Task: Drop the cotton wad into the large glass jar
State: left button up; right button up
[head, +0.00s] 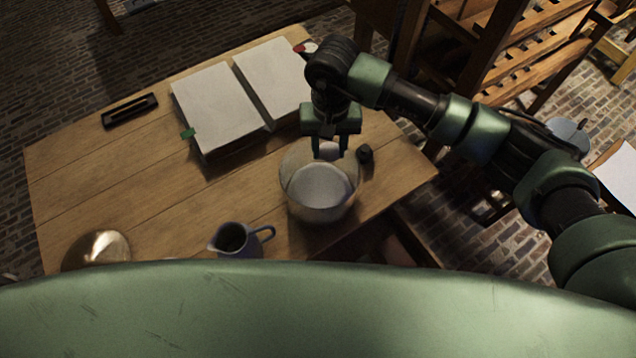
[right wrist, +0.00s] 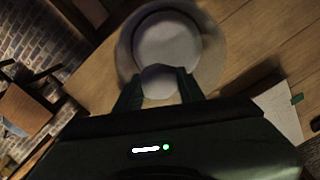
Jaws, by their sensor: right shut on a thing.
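The large glass jar (head: 318,205) stands near the right side of the wooden table, with pale grey-white contents inside. My right gripper (head: 329,153) points down at the jar's far rim and is shut on the white cotton wad (head: 329,149). In the right wrist view the wad (right wrist: 160,81) sits between the two fingers, and the jar (right wrist: 124,50) lies just beyond it, overlapped by the wad. I cannot tell the wad's exact height over the rim. My left gripper does not show in the head view.
A small black object (head: 365,153) stands right of the jar. A blue-grey jug (head: 233,240) and a brass round object (head: 98,249) are at the near edge. An open book (head: 219,108) and a black tray (head: 130,110) lie farther back. A wooden chair or rack (head: 535,62) stands behind.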

jog(key=shift+f, duration=1.15)
jog(key=o, duration=1.3)
jog(key=shift+c, duration=0.2)
notch_tip(320, 180, up, 7)
jog(key=b, duration=0.3)
jog(key=shift+r, duration=0.45)
